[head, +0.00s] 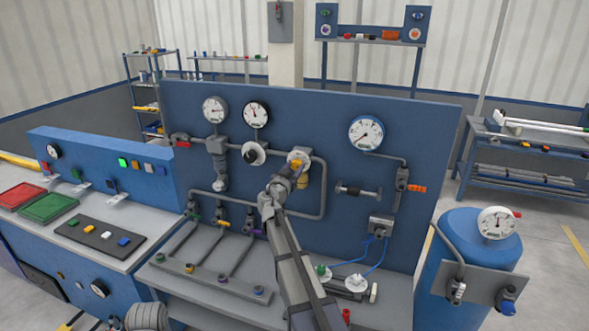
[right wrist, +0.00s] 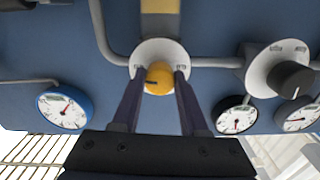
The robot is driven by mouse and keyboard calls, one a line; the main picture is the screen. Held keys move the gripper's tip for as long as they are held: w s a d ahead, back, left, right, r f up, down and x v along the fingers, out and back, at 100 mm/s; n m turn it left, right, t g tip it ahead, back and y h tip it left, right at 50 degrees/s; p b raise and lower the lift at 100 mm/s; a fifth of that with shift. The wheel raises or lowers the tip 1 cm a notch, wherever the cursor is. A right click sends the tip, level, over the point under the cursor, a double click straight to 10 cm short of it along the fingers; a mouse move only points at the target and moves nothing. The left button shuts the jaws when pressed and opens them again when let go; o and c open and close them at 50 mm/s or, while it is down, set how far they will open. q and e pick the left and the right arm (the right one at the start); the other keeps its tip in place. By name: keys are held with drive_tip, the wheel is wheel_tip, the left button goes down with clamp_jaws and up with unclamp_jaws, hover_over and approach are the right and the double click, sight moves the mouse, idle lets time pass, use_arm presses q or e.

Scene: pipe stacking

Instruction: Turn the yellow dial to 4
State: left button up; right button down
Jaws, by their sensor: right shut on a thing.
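The yellow dial (right wrist: 159,79) is a round knob on a white disc on the blue panel. In the right wrist view it sits between the two fingers of my right gripper (right wrist: 156,82), which is shut on it. A dark mark shows on the knob's face, but I cannot read its number. In the head view my right gripper (head: 292,172) reaches the panel and covers much of the dial; part of the white disc (head: 298,156) shows above it. My left gripper is not in view.
A black dial (head: 252,155) on a white disc is just left of the yellow one. Grey pipes (head: 323,190) run around both. Gauges (head: 256,114) sit above, and a blue-rimmed gauge (head: 366,132) is to the right. A blue tank (head: 462,250) stands at the right.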

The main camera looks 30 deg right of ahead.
drive_tip(key=shift+s+f, duration=0.1)
idle(0.4)
drive_tip(key=shift+c, duration=2.2)
unclamp_jaws()
drive_tip(key=v, duration=0.7)
drive_tip(key=shift+s+a, duration=0.15)
drive_tip(key=shift+a, duration=0.15)
